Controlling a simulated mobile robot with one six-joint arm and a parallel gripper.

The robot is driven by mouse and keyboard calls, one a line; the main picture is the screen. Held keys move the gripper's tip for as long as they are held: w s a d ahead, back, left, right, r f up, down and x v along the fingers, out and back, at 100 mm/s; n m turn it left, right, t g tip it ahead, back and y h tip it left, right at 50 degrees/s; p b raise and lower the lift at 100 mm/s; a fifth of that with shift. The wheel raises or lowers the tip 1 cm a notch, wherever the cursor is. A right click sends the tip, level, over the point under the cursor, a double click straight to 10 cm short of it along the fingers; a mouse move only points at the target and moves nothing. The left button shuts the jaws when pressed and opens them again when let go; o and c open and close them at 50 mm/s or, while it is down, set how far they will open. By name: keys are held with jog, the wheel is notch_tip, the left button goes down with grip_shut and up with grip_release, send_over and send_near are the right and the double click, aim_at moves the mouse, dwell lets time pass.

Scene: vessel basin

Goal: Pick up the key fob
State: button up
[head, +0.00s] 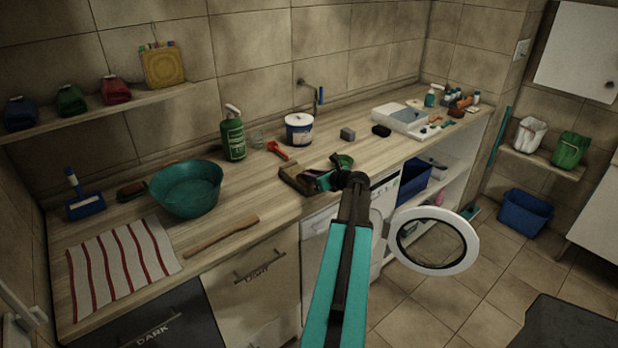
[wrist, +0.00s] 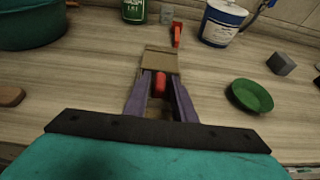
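A small red object (wrist: 160,82), possibly the key fob, lies at a shallow brown tray (wrist: 161,58) in the wrist view. The tray (head: 291,182) also shows on the counter in the head view, partly hidden by my gripper (head: 318,180). My gripper (wrist: 160,98) has its purple fingers apart, one on each side of the red object. A narrow gap seems to show on both sides of it. The lower part of the object is dim, and I cannot tell whether the fingers touch the tray.
A green dish (wrist: 249,95) sits right of the fingers. A teal basin (head: 186,188), green bottle (head: 233,139), red-handled tool (head: 278,150) and white tub (head: 299,129) stand farther back or left. A grey block (head: 347,134) and black block (head: 381,130) lie right. The washer door (head: 470,240) hangs open below.

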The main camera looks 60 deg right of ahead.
grip_shut()
jog(key=shift+r, duration=0.2)
dwell(0.3)
jog(key=shift+r+b, duration=0.85)
jog(key=shift+r, duration=0.7)
jog(key=s+a+b, duration=0.1)
jog(key=s+b, duration=0.1)
jog(key=s, duration=0.6)
jog(key=s+a+r+b, duration=0.1)
jog(key=s+a+b, duration=0.1)
jog(key=s, duration=0.5)
jog(key=shift+s+r, duration=0.25)
jog(key=shift+s, duration=0.1)
